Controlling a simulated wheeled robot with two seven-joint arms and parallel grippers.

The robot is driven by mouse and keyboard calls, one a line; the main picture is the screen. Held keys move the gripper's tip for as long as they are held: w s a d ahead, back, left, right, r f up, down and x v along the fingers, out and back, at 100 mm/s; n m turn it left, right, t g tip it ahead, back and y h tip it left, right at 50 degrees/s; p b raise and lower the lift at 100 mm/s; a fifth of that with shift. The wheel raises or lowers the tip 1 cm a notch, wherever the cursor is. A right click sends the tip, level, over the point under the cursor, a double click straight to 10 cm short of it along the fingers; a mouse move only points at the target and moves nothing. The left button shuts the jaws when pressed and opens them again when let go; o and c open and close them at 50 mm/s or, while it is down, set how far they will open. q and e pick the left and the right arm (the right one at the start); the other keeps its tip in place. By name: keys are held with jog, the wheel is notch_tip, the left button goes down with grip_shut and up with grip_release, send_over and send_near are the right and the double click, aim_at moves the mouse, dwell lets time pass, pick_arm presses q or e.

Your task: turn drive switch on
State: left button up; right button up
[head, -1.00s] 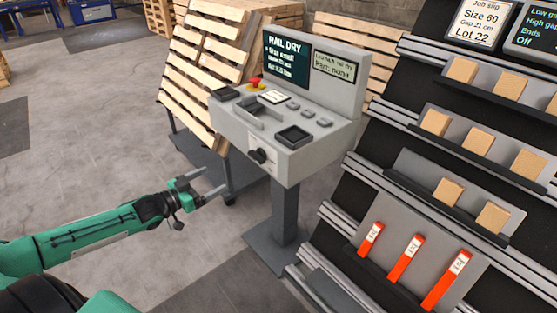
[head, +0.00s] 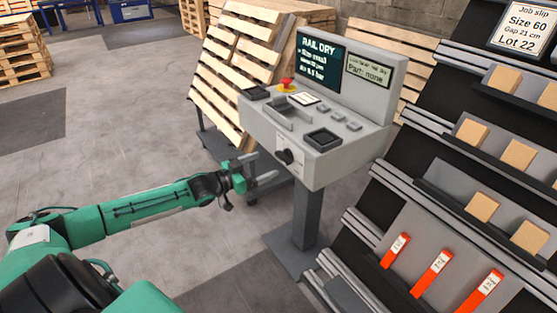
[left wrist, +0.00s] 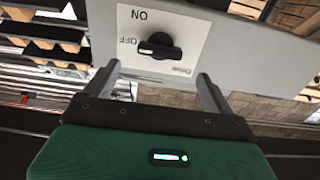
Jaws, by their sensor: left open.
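The drive switch (head: 289,157) is a black rotary knob on a white label plate on the front of the grey console (head: 342,170). In the left wrist view the switch (left wrist: 160,47) lies crosswise, its white mark by the word OFF; ON is printed further up the plate. My left gripper (head: 263,169) is open and empty, to the left of the switch in the head view. In the left wrist view its fingers (left wrist: 158,76) stand apart below the knob, one on each side, not touching it. My right gripper is not in view.
A red emergency button (head: 287,84), trays and small keys sit on the console top, below a screen (head: 320,60). A sloped rack (head: 440,180) with boxes and orange items stands close on the right. Wooden pallets (head: 235,70) lean behind. The floor at left is open.

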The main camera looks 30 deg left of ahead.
aim_at(280, 158)
pick_arm(q)
jog(key=shift+x, duration=3.4)
jog(key=c, duration=1)
